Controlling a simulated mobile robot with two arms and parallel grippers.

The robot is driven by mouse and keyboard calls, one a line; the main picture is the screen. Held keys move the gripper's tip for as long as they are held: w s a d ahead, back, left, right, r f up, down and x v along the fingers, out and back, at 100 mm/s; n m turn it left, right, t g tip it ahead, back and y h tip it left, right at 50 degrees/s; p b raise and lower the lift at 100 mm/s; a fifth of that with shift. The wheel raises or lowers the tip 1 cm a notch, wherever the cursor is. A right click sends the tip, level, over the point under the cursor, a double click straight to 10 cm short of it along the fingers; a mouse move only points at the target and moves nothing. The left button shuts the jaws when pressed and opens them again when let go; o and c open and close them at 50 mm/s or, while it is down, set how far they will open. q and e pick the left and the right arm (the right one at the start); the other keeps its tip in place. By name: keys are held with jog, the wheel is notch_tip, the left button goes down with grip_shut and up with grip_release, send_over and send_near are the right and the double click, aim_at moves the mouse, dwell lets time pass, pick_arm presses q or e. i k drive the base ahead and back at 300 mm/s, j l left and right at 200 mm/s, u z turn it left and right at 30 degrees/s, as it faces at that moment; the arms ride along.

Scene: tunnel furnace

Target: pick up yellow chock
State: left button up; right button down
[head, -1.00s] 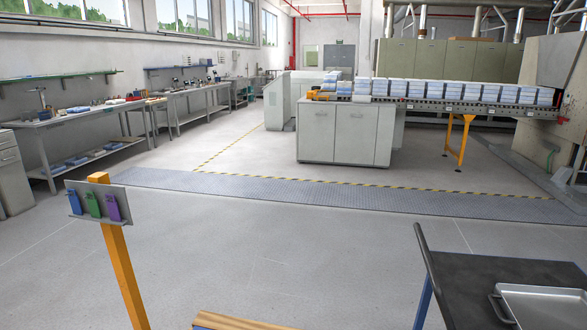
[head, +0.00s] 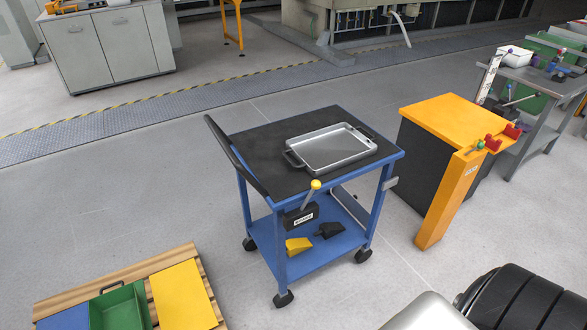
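The yellow chock (head: 298,246) is a small wedge on the lower shelf of a blue cart (head: 262,242), near the shelf's front left. A black chock (head: 330,230) lies to its right on the same shelf. A lever with a yellow knob (head: 315,185) and a dark labelled box stands at the cart's front side, above the yellow chock. Neither of my grippers shows in the head view.
The cart's black top holds a grey metal tray (head: 320,165). An orange-topped cabinet (head: 452,110) with an orange post stands to the right. A wooden pallet (head: 205,290) with blue, green and yellow items lies at the lower left. Open floor surrounds the cart's left side.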

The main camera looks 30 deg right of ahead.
aim_at(294, 247)
jog(key=z, duration=1.05)
jog(key=u, duration=0.15)
